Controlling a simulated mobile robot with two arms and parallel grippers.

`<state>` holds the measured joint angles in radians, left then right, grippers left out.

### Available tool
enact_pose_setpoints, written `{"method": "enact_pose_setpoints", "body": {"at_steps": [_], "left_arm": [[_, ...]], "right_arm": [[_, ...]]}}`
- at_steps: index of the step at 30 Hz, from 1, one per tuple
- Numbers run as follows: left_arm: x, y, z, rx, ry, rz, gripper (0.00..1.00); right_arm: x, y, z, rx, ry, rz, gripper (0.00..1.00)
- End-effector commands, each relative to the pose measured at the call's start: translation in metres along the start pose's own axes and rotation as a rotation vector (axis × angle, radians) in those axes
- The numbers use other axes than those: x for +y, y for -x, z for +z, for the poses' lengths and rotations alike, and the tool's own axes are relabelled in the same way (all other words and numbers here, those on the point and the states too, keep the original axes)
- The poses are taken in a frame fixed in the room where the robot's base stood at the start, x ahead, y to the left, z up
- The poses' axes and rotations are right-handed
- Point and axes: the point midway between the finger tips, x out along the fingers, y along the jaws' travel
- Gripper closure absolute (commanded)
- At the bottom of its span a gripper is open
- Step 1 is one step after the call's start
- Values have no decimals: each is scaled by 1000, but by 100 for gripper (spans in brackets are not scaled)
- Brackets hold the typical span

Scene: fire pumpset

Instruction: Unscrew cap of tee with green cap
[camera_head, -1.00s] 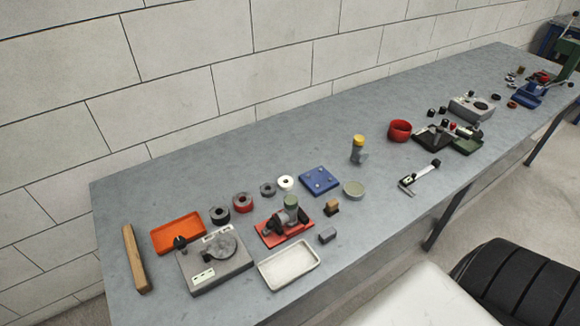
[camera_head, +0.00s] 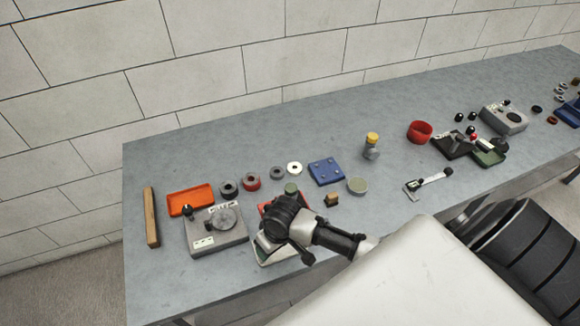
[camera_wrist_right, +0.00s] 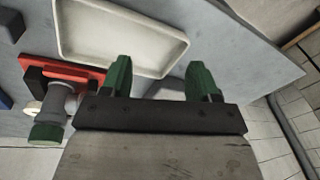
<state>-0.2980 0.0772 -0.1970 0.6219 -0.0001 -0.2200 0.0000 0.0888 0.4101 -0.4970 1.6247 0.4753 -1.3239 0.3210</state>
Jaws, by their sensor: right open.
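The tee with the green cap (camera_head: 291,188) is mostly hidden behind my right arm in the head view; only its green top shows clearly. In the right wrist view the green cap (camera_wrist_right: 46,132) is at the lower left, on the grey tee body (camera_wrist_right: 60,104) mounted at a red base (camera_wrist_right: 68,68). My right gripper (camera_wrist_right: 159,76) is open and empty, with green fingertips apart. The cap is to the left of the fingers and not between them. My left gripper is in neither view.
A white tray (camera_wrist_right: 110,38) lies beyond the right fingers. Near the tee are a grey device (camera_head: 214,232), an orange tray (camera_head: 190,201), several rings and a blue plate (camera_head: 325,171). A yellow-capped fitting (camera_head: 372,146) stands farther right. Bare table lies along the wall.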

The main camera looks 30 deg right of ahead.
Motion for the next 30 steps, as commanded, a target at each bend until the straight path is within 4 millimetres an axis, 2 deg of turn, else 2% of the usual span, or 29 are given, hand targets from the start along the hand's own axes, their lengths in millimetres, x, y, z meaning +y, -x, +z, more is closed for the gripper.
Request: {"method": "enact_pose_setpoints", "body": {"at_steps": [1,4,9,12,15,18,23,30], "left_arm": [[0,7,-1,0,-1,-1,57],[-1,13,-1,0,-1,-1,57],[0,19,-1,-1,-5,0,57],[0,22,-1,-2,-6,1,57],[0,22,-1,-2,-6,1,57],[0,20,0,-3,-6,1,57],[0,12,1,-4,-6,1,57],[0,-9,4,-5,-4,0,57]], "right_arm": [[18,15,-23,-14,-24,27,39],[52,39,-56,-60,-109,67,39],[104,80,-93,-107,-264,126,39],[124,98,-105,-119,-333,146,39],[135,108,-110,-125,-372,155,39],[137,108,-110,-129,-383,156,39],[138,101,-109,-128,-382,155,39],[140,83,-107,-126,-380,156,39]]}}
